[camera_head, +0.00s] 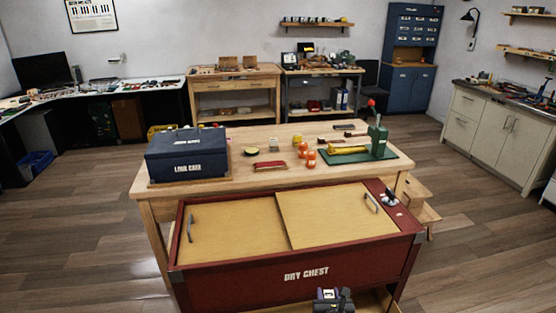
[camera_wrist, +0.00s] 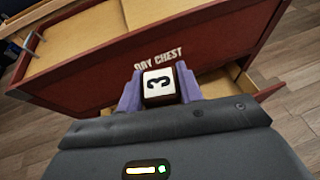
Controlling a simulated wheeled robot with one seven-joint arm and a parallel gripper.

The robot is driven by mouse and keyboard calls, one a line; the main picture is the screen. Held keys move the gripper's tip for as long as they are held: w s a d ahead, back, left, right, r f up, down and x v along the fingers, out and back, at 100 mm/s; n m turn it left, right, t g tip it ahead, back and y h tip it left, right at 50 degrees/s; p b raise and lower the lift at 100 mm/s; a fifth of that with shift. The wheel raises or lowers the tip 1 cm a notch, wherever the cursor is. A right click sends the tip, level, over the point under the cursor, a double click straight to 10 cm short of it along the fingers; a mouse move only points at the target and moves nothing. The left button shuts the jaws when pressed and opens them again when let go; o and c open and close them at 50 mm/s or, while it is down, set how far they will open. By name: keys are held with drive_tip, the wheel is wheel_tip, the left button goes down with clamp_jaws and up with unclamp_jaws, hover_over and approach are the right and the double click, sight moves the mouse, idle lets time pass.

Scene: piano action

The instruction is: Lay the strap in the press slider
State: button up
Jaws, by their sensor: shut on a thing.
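My gripper (camera_wrist: 158,92) is shut on a small block with a white face marked 3 (camera_wrist: 159,84); its purple fingers stand at both sides. In the head view my gripper (camera_head: 333,300) is at the bottom edge, in front of the dry chest. A green press (camera_head: 377,142) with a red knob stands on a green base at the right of the workbench. A yellow part (camera_head: 346,149) lies on that base and may be the slider. I cannot pick out the strap for certain; a small red flat piece (camera_head: 296,166) lies on the bench.
The red dry chest (camera_head: 300,274) has wooden sliding lids and stands before the workbench (camera_head: 250,182). An open drawer (camera_head: 380,301) juts out below the chest, close to my gripper. A blue box (camera_head: 187,155) stands at the bench's left. Orange jars (camera_head: 311,159) stand near the press.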

drive_tip(key=shift+s+d+r+p, duration=0.15)
drive_tip(key=shift+r+p, duration=0.25)
drive_tip(key=shift+r, duration=0.4)
drive_tip(key=shift+f, duration=0.1)
drive_tip(key=s+f, duration=0.4)
drive_tip(key=f, duration=0.1)
drive_tip(key=shift+s+f, duration=0.2)
drive_tip(key=shift+f, duration=0.1)
drive_tip(key=f, duration=0.1)
drive_tip(key=s+f, duration=0.1)
drive_tip(key=f, duration=0.3)
drive_tip(key=shift+s+f, duration=0.25)
